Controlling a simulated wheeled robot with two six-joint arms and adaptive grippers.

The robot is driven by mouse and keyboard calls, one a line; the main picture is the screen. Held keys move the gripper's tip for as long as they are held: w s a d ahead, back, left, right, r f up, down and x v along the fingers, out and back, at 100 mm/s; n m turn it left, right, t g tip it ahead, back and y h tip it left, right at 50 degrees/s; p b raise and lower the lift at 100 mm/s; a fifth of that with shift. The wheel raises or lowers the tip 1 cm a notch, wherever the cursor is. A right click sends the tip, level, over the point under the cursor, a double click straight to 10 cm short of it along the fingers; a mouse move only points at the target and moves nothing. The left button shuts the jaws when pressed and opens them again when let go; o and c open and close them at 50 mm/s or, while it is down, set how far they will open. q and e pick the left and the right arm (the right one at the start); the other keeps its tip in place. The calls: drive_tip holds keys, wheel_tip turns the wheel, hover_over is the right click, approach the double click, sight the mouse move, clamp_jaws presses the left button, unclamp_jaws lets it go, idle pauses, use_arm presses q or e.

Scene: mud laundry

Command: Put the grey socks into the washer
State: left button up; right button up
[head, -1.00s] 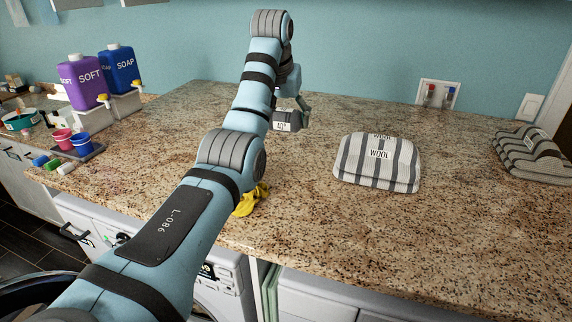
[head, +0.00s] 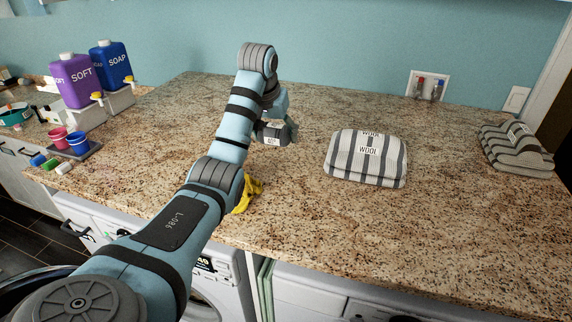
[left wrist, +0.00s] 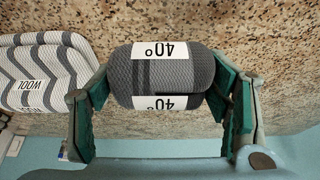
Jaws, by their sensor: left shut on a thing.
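The grey socks (left wrist: 172,75) are a dark grey striped bundle with white "40°" labels, seen large in the left wrist view. My left gripper (left wrist: 165,100) is shut on the bundle, with a green-padded finger on each side. In the head view the bundle (head: 272,136) shows only partly beside my left gripper (head: 284,130), over the back of the counter. Two washer-like machines stand under the counter. The left one (head: 230,285) shows part of a round door at the bottom edge, mostly behind my left arm. My right gripper is not in view.
A striped wool bundle (head: 366,160) lies on the granite counter (head: 300,225), and another striped bundle (head: 515,148) lies at far right. A yellow cloth (head: 246,195) lies near the front edge. Soap and softener bottles (head: 72,82) and cups (head: 78,143) stand at left.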

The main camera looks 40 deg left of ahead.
sight(277, 172)
use_arm(q)
wheel_tip(277, 172, down, 10)
drive_tip(key=shift+s+a+f, duration=0.1)
drive_tip(key=shift+s+f, duration=0.05)
drive_tip(key=shift+f, duration=0.1)
drive_tip(key=o, duration=1.2)
drive_tip(key=shift+c, duration=0.2)
drive_tip(key=shift+r, duration=0.1)
